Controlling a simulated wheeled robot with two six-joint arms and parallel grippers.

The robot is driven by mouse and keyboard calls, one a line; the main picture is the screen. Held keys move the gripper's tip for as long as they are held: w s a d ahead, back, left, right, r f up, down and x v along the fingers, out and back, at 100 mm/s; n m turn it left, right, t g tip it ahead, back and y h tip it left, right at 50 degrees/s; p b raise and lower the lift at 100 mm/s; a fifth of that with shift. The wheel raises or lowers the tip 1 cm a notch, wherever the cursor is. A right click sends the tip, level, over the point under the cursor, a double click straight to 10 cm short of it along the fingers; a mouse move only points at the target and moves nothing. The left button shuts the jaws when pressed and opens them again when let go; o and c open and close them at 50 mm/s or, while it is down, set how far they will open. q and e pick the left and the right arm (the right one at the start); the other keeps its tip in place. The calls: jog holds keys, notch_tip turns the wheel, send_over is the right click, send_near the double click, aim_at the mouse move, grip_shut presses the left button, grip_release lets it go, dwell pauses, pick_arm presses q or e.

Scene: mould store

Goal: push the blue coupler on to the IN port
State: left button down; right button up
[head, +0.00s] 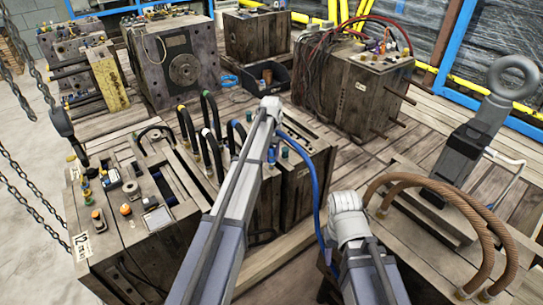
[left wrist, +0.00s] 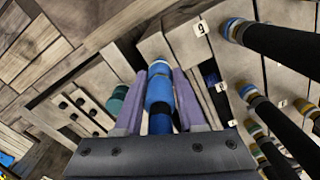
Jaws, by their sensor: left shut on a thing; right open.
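My left gripper (left wrist: 160,82) is shut on the blue coupler (left wrist: 159,94), with one finger on each side of it, in the left wrist view. The coupler has a lighter blue end and a pale ring, and points at the mould block (left wrist: 165,42). No IN marking is readable, and the port is hidden behind the coupler. I cannot tell whether the coupler touches it. In the head view my left wrist is above the middle mould block, and the blue hose (head: 317,190) hangs to its right. My right arm comes in at lower centre; its gripper is not visible.
Black hoses with coloured bands (left wrist: 285,48) run close on the right in the left wrist view. A green fitting (left wrist: 118,98) is at left. In the head view, brown hoses (head: 455,205) arch at right, a lifting eye (head: 513,78) stands behind them, and chains (head: 30,70) hang at left.

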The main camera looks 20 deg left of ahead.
pick_arm(q)
jog(key=shift+f+b, duration=1.3)
dwell(2.0)
jog(key=shift+c, duration=2.1)
grip_release()
notch_tip(320, 180, up, 8)
jog(key=p, duration=0.8)
jog(key=shift+f, duration=0.15)
